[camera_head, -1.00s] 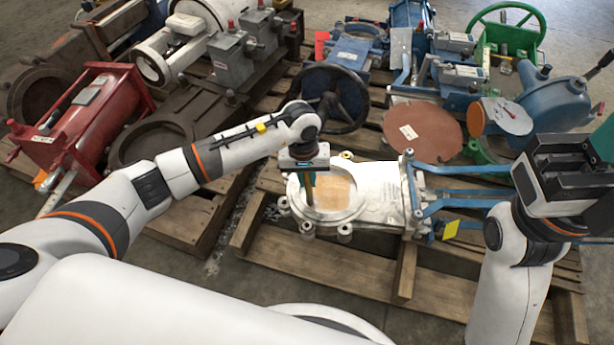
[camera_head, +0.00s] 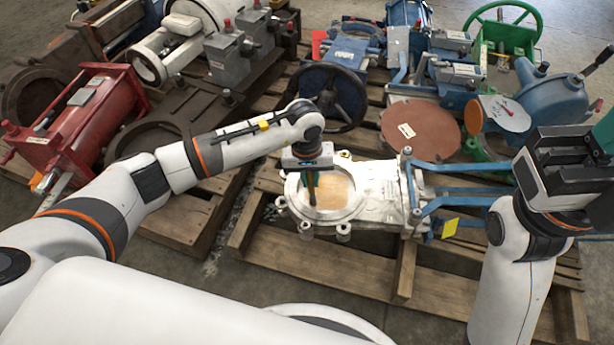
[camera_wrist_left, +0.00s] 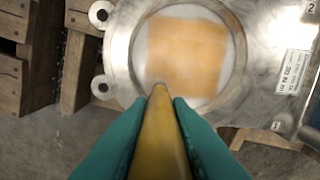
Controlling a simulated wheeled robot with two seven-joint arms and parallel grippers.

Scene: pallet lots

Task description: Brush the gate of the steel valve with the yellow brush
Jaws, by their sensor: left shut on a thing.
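The steel valve (camera_head: 376,190) lies flat on a wooden pallet, with its round ring toward the left. Inside the ring is the gate (camera_head: 335,188), a pale disc with an orange-brown square patch; it also shows in the left wrist view (camera_wrist_left: 187,57). My left gripper (camera_head: 310,172) is over the left part of the ring, its green fingers shut on the yellow brush (camera_wrist_left: 160,135). The brush points down at the near edge of the gate; I cannot tell whether it touches.
Blue bars (camera_head: 460,190) stick out from the valve's right end, beneath my right arm. Bare pallet boards (camera_head: 330,268) lie in front.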

